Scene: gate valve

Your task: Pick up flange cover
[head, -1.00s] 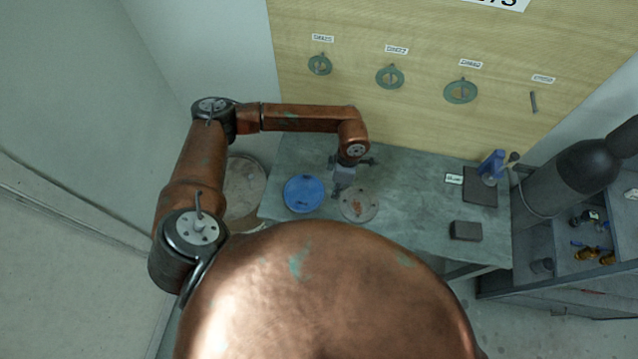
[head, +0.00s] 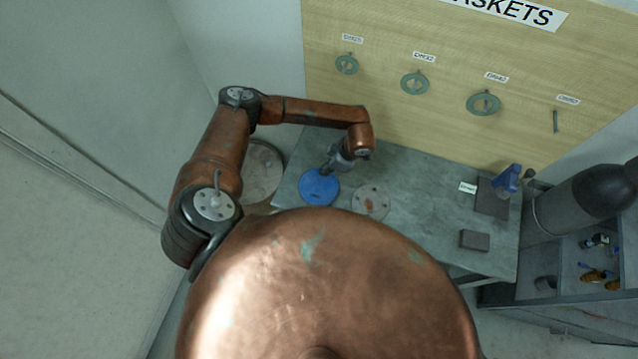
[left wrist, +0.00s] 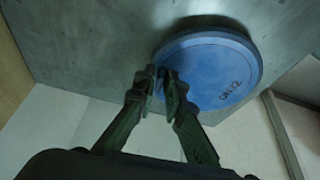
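The blue round flange cover (head: 319,188) lies on the grey table, left of a grey metal disc. It also shows in the left wrist view (left wrist: 215,65), with a dark label on its face near the rim. My left gripper (head: 327,169) is at the cover's upper edge in the head view. In the left wrist view its two fingertips (left wrist: 158,72) are close together at the cover's left rim, a narrow gap between them. I cannot tell whether they pinch the rim. My right gripper is not in view.
The grey disc (head: 370,202) lies right of the cover. Farther right on the table (head: 425,200) are a dark block (head: 474,240) and a blue tool (head: 507,179) on a dark pad. A wooden gasket board (head: 450,90) stands behind. A round grey object (head: 262,172) is at the left.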

